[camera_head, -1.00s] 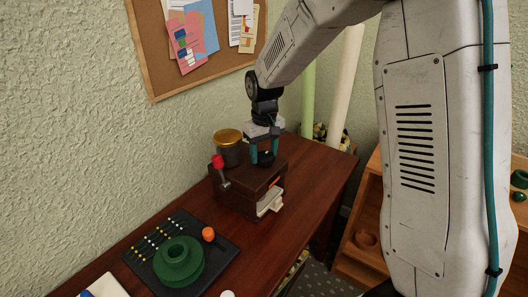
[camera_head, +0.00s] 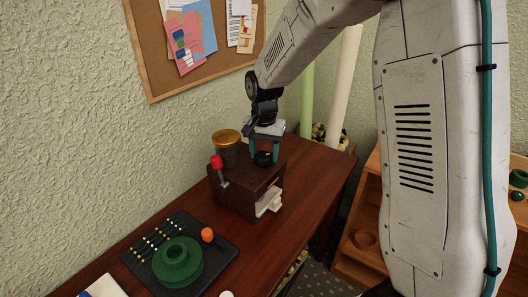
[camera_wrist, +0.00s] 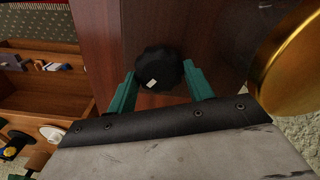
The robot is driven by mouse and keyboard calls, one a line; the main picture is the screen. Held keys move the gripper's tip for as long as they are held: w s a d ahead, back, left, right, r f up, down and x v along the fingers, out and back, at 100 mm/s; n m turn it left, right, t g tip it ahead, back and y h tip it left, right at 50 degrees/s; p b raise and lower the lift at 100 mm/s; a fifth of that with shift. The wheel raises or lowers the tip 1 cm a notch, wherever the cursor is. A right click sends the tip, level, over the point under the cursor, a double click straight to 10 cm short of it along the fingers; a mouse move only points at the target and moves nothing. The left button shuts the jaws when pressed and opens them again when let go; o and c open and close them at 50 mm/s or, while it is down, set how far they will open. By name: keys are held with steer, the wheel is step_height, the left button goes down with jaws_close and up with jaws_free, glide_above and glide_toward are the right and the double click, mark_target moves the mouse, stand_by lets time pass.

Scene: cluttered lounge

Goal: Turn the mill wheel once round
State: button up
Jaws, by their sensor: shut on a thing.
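The mill is a dark brown wooden box (camera_head: 240,190) on the wooden table, with a cream drawer or tray (camera_head: 268,203) sticking out at its front right. A red-tipped lever (camera_head: 217,163) stands at its left side. A black, lobed wheel (camera_head: 263,158) sits on its top, with a small pale mark visible from the wrist (camera_wrist: 158,68). My gripper (camera_head: 265,156) points down from above, its teal fingers shut on the wheel from both sides. In the wrist view the fingers (camera_wrist: 160,74) flank the wheel.
A dark jar with a gold lid (camera_head: 227,137) stands close behind the mill and beside my gripper in the wrist view (camera_wrist: 290,65). A black mat (camera_head: 222,254) holds a green round piece (camera_head: 178,262) and an orange knob (camera_head: 207,235). A wooden shelf (camera_head: 355,240) stands at right.

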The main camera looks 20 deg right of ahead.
mark_target(264, 154)
steer(key=shift+r+m, duration=0.1)
steer(key=shift+m, duration=0.3)
steer(key=o, duration=1)
steer(key=shift+c, duration=0.2)
step_height(264, 154, up, 8)
steer(key=shift+f, duration=0.1)
